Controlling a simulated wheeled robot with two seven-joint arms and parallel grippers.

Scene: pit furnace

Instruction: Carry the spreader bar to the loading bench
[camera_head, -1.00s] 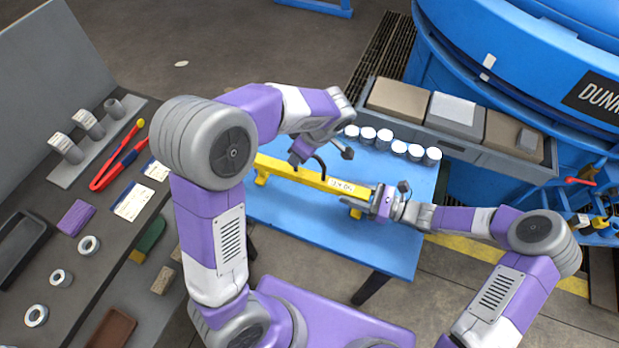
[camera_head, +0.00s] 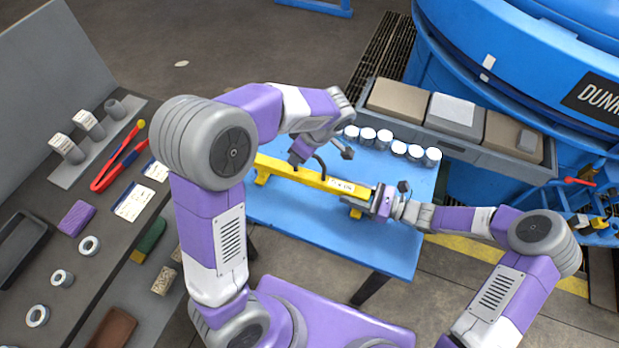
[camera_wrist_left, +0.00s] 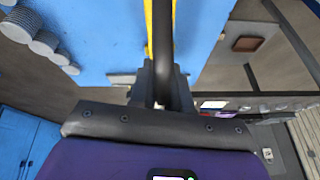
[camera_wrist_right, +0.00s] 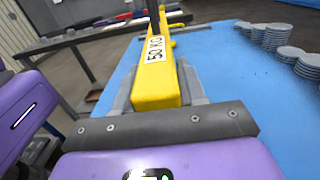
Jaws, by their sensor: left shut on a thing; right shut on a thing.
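The yellow spreader bar (camera_head: 317,179), with a white "50 KG" label, lies level along the blue bench (camera_head: 330,235); I cannot tell whether its feet touch the top. My left gripper (camera_head: 298,160) is shut on it towards its left part, at a dark handle (camera_wrist_left: 162,45) in the left wrist view. My right gripper (camera_head: 380,197) is shut on its right end. In the right wrist view, the bar (camera_wrist_right: 157,75) runs away from between the fingers. My left arm hides part of the bar's left end.
Several white-topped round pieces (camera_head: 383,139) stand at the bench's back edge. Behind is a grey trough (camera_head: 455,143) with blocks, beside a large blue furnace body (camera_head: 520,75). A grey workbench (camera_head: 50,270) with tongs (camera_head: 118,163) and rings stands at left.

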